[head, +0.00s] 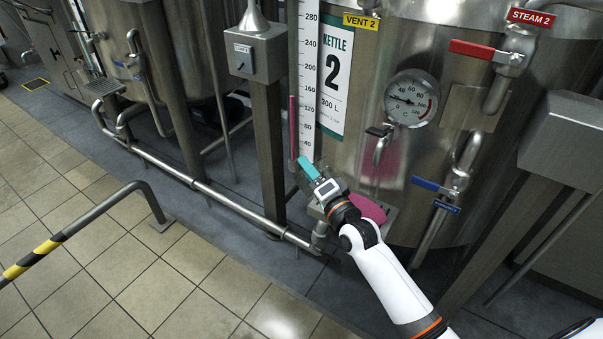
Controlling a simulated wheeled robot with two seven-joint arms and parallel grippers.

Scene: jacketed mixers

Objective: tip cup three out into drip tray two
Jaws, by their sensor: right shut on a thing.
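My right gripper (311,172) is in front of kettle two, near the foot of its level scale, at the end of the white arm from the lower right. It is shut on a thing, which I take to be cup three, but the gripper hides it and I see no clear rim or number. Teal parts show at the jaws. Drip tray two (390,214) is a grey tray low at the kettle front, partly behind my wrist. A magenta patch (370,208) shows at the tray; I cannot tell whether it is liquid. My left gripper is not in view.
Kettle two (420,170) carries a dial gauge (411,98), a blue-handled valve (434,187) and a red-handled steam valve (474,49). A low pipe (200,188) runs along the floor. A yellow-black rail (75,228) stands left. The tiled floor between is clear.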

